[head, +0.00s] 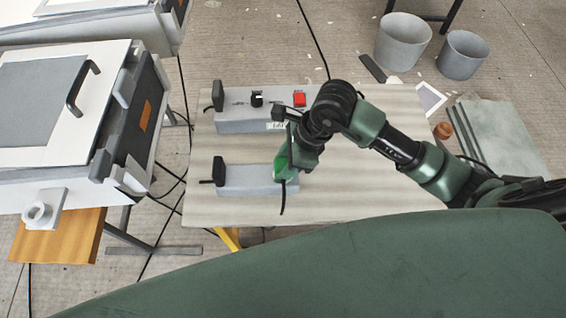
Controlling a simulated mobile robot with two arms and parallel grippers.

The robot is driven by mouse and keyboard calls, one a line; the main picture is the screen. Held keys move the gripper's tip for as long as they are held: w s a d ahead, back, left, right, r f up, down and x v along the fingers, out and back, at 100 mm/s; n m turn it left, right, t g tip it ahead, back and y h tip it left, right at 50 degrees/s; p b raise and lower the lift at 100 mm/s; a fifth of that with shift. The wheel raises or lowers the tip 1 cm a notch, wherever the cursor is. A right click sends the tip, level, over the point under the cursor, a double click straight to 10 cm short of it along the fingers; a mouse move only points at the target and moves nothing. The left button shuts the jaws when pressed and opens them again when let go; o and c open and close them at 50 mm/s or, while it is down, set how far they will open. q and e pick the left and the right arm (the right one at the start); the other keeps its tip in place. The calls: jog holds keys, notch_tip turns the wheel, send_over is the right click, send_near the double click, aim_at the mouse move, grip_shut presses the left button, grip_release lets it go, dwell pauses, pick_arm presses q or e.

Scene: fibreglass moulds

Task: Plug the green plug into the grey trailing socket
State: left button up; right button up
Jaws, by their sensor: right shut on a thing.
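The green plug (281,173) is in my right gripper (288,163), which is shut on it. The plug is at the right end of a long grey block, which looks like the grey trailing socket (240,180), on the pale table. From above I cannot tell whether the plug is in the socket or just over it. My gripper hides part of the plug and that end of the block. A short black cable hangs below the plug. A black piece sits at the block's left end. My left gripper is not in view.
Behind stands a grey box (238,124) with a black knob (257,99) and a red switch (299,99). The table (350,185) is bare on its right. A white mould case (65,100) stands to the left. Grey bins (403,42) and cables are on the floor.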

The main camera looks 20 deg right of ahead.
jog(key=shift+f+b, duration=0.35)
jog(key=shift+f, duration=0.05)
jog(key=o, duration=1.4)
jog(key=shift+r, duration=0.1)
jog(key=shift+c, duration=0.2)
jog(key=v, duration=0.7)
jog(key=shift+d+r, duration=0.2)
jog(key=shift+r, duration=0.15)
jog(key=shift+s, duration=0.1)
